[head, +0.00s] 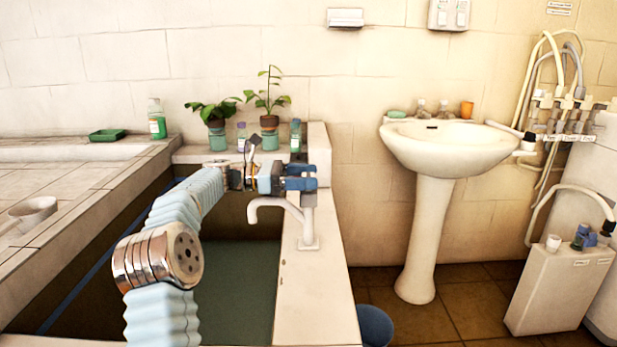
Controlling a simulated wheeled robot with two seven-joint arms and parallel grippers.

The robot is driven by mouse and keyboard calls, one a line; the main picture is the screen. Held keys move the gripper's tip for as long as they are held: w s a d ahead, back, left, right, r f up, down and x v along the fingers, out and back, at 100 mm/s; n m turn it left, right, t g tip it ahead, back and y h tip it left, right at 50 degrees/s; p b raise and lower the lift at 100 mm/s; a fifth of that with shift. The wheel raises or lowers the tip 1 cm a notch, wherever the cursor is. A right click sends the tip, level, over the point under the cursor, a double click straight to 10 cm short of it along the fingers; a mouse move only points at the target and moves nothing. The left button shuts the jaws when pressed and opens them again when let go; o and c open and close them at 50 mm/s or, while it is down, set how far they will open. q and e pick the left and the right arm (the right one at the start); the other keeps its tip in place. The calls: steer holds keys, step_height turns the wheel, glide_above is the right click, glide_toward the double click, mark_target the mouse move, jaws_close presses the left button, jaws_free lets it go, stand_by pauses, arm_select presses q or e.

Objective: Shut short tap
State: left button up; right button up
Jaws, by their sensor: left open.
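A white tap (308,220) with a curved spout stands on the right ledge of the water-filled basin, its spout hanging over the water. I take it for the short tap. My left gripper (302,177) is at the top of this tap, just above the spout, with its blue fingers one above the other. The gripper is open. The tap's handle is largely hidden by the fingers, and I cannot tell whether they touch it. No flowing water shows under the spout. My right gripper is out of view.
Potted plants (269,122) and bottles (295,135) stand on the ledge behind my gripper. A white pedestal washbasin (440,150) stands to the right, with a blue bucket (375,327) on the floor nearer me. A white box (560,290) and hoses are at far right.

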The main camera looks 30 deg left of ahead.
arm_select(q)
steer(key=v, duration=1.2)
steer(key=shift+a+f, duration=0.1)
steer(key=shift+s+a, duration=0.2)
steer(key=shift+a, duration=0.15)
